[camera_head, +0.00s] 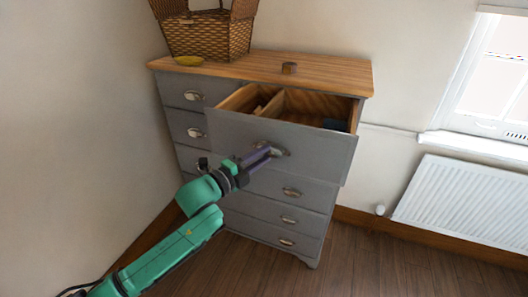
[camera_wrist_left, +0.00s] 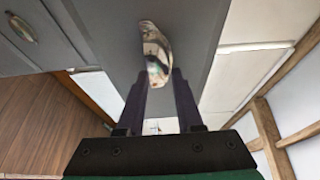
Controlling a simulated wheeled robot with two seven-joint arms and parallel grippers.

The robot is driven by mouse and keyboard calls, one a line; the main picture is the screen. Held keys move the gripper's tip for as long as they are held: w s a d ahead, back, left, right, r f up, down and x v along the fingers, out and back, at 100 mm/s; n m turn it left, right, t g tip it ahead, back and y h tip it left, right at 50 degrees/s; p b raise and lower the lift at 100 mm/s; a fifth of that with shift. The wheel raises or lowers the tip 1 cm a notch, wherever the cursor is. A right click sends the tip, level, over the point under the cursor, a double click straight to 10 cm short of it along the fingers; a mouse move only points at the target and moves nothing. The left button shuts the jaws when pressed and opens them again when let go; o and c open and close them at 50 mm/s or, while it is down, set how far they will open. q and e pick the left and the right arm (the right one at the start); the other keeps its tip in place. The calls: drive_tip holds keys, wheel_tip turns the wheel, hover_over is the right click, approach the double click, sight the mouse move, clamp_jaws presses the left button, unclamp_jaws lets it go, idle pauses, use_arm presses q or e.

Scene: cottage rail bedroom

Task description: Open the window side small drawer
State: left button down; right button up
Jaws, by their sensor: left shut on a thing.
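The window side small drawer (camera_head: 325,150) is the top right drawer of the grey dresser. It stands pulled well out, and its wooden inside with a divider shows. My left gripper (camera_head: 266,156) is at the drawer's front, shut on its metal cup handle (camera_head: 277,149). In the left wrist view the handle (camera_wrist_left: 155,52) sits between the tips of the two dark fingers (camera_wrist_left: 160,80). My right gripper is in neither view.
A white radiator (camera_head: 460,205) is under the window at right. Floor in front is clear.

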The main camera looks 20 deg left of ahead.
use_arm(q)
drive_tip(key=shift+s+f, duration=0.3)
drive_tip(key=shift+f, duration=0.2)
drive_tip(key=c, duration=0.7)
unclamp_jaws()
drive_tip(key=shift+w, duration=0.2)
drive_tip(key=shift+r, duration=0.2)
drive_tip(key=shift+s, duration=0.1)
drive_tip(key=b+v, duration=0.2)
drive_tip(key=v, duration=1.2)
drive_tip(key=shift+s+a+b, duration=0.15)
drive_tip(key=shift+b, duration=0.2)
